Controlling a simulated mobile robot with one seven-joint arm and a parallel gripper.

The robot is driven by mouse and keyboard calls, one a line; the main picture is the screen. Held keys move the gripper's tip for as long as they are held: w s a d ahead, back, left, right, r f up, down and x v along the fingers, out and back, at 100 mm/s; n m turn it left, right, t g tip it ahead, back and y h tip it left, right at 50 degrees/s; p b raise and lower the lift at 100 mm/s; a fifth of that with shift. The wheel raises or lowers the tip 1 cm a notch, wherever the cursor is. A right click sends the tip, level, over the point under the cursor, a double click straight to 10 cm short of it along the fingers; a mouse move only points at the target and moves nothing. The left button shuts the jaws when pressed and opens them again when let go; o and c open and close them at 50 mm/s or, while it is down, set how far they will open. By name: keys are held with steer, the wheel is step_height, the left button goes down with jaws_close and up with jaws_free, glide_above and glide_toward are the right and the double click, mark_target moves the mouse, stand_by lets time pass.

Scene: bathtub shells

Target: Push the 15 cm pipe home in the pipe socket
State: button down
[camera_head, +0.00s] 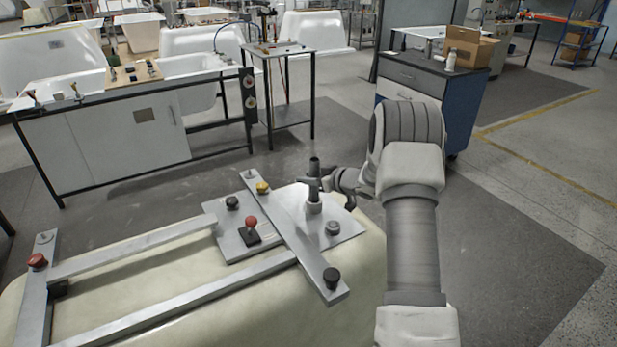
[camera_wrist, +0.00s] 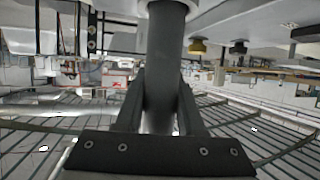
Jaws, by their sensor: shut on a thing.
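The dark grey pipe (camera_head: 314,163) stands upright at the right end of the metal fixture. My gripper (camera_head: 318,184) is shut on it around its middle, reaching in from the right. Below the gripper, the pipe's lower end meets the pale round pipe socket (camera_head: 314,208) on the metal plate. In the wrist view the pipe (camera_wrist: 166,50) runs between the two fingers (camera_wrist: 160,100), and its end enters a whitish collar, the socket (camera_wrist: 143,5), at the top edge. How deep the pipe sits in the socket is hidden.
The plate (camera_head: 346,229) also carries a grey knob (camera_head: 332,228) near the socket. A slanting metal bar (camera_head: 295,240) with a yellow knob (camera_head: 263,188) and a black knob (camera_head: 331,277) crosses beside it. A red-topped lever (camera_head: 251,223) stands left. A blue cabinet (camera_head: 463,115) is behind.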

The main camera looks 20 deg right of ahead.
steer(key=shift+f+b, duration=0.7)
steer(key=shift+f, duration=0.65)
steer(key=shift+c, duration=2.2)
jaws_free()
steer(key=p+v, duration=0.2)
steer(key=v, duration=1.5)
steer(key=shift+s, duration=0.2)
steer(key=shift+d, duration=0.1)
